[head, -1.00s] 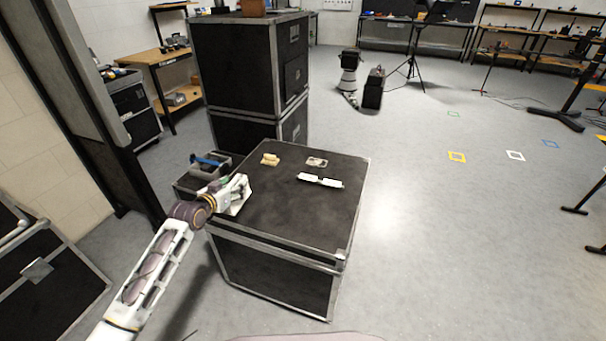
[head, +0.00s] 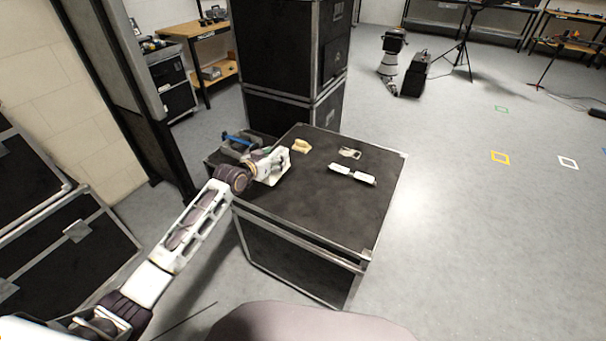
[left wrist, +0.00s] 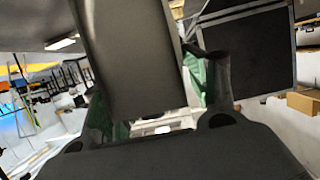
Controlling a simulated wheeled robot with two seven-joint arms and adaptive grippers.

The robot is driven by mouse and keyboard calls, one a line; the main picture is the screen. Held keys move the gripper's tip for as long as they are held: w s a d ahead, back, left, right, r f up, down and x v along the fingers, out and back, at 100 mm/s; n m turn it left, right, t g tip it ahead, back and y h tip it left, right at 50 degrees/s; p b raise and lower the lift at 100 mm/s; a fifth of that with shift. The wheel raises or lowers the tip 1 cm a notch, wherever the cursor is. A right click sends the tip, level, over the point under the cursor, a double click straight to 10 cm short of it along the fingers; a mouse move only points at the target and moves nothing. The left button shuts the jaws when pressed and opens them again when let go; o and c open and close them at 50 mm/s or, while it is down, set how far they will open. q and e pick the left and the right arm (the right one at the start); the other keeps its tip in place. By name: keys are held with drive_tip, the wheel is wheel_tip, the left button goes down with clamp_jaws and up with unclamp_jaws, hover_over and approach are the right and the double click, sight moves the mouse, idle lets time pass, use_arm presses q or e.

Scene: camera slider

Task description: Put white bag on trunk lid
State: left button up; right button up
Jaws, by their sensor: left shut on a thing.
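The black trunk lid (head: 318,215) with metal edges fills the middle of the head view. My left gripper (head: 277,165) is over the lid's left edge and is shut on a pale thing, which looks like the white bag (head: 274,178). I cannot tell whether the bag touches the lid. In the left wrist view a dark, shaded slab (left wrist: 125,60) stands between the gripper's fingers, with green parts beside it. The fingers partly hide the held thing. My right gripper is in neither view.
On the lid lie a yellowish block (head: 302,146), a flat beige item (head: 350,153) and a white two-part item (head: 352,174). A blue-handled box (head: 240,143) stands left of the lid. Tall black cases (head: 285,50) stand behind. The lid's front is bare.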

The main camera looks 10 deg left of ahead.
sight(276, 175)
use_arm(q)
wheel_tip(276, 175, down, 4)
drive_tip(key=shift+f, duration=0.2)
drive_tip(key=shift+f+b, duration=0.3)
drive_tip(key=shift+f, duration=0.3)
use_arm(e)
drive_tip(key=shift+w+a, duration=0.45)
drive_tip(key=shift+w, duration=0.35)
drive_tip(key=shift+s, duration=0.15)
use_arm(q)
drive_tip(key=shift+f, duration=1.4)
drive_tip(key=shift+f+b, duration=0.3)
drive_tip(key=shift+f, duration=0.15)
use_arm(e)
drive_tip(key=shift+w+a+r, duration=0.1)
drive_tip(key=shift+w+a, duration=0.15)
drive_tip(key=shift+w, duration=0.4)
use_arm(q)
drive_tip(key=shift+f, duration=0.1)
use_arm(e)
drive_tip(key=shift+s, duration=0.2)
